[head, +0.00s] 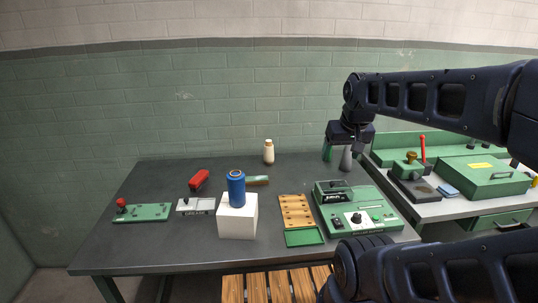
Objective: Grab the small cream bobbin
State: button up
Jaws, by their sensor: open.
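A small cream bobbin (268,153) stands upright near the back edge of the dark table (150,235), about the middle of its length. It looks bottle-shaped with a brownish top. My gripper (346,147) hangs from my arm at the right, above the back right of the table, well to the right of the bobbin and apart from it. It is open, and I see nothing held in it. The fingertips are small and dark, hard to make out against what is behind them.
A blue spool (236,189) stands on a white block (237,217). Left are a red object (199,179) and a green board (143,213). A wooden rack (296,211) and green machine (357,207) sit right. Table around the bobbin is mostly clear.

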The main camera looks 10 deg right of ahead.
jog(key=w+a+r+m, duration=0.1)
jog(key=w+r+m, duration=0.2)
jog(key=w, duration=1.2)
jog(key=m+g+h, duration=0.1)
jog(key=m+h, duration=0.2)
jog(key=m, duration=0.3)
send_over(267, 144)
jog(key=s+a, duration=0.2)
notch_tip(267, 144, down, 21)
jog(key=shift+g, duration=0.3)
jog(key=x, duration=0.4)
jog(key=shift+w+d+f, duration=0.25)
jog(key=shift+w+d, duration=0.05)
jog(key=shift+w+d+r+x, duration=0.1)
jog(key=shift+w+x, duration=0.05)
jog(key=shift+x, duration=0.75)
jog(key=shift+w+d+r+x, duration=0.1)
jog(key=shift+w+x, duration=0.05)
jog(key=shift+x, duration=0.75)
jog(key=shift+w+d+x, duration=0.1)
jog(key=shift+w+x, duration=0.05)
jog(key=shift+x, duration=0.7)
jog(key=c, duration=1.1)
jog(key=shift+r, duration=0.1)
jog(key=shift+c, duration=0.2)
